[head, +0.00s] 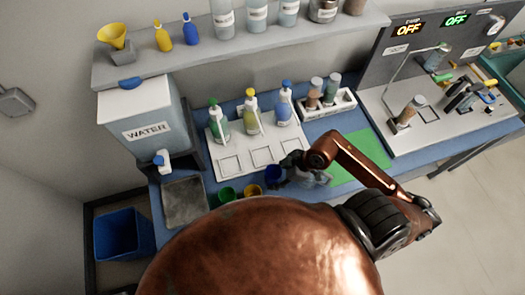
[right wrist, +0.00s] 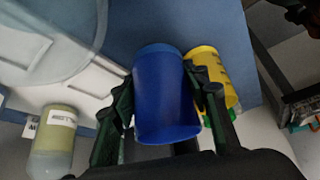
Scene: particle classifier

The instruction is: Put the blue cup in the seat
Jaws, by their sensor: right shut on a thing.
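The blue cup (head: 273,173) is at the front edge of the white holder, and it fills the middle of the right wrist view (right wrist: 166,100). My right gripper (head: 283,169) is shut on it, with one dark finger on each side. The white holder (head: 212,150) has square seats in a row in front of bottles with green, yellow and blue tops. The left seat (head: 229,165) and middle seat (head: 262,157) are empty; the right one is partly hidden by my gripper. My left gripper is not in view.
A green cup (head: 227,194) and a yellow cup (head: 253,190) stand left of the blue cup, close to it. A water tank (head: 146,120) and a grey tray (head: 184,200) are at the left. A green mat (head: 362,158) lies beyond my right arm.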

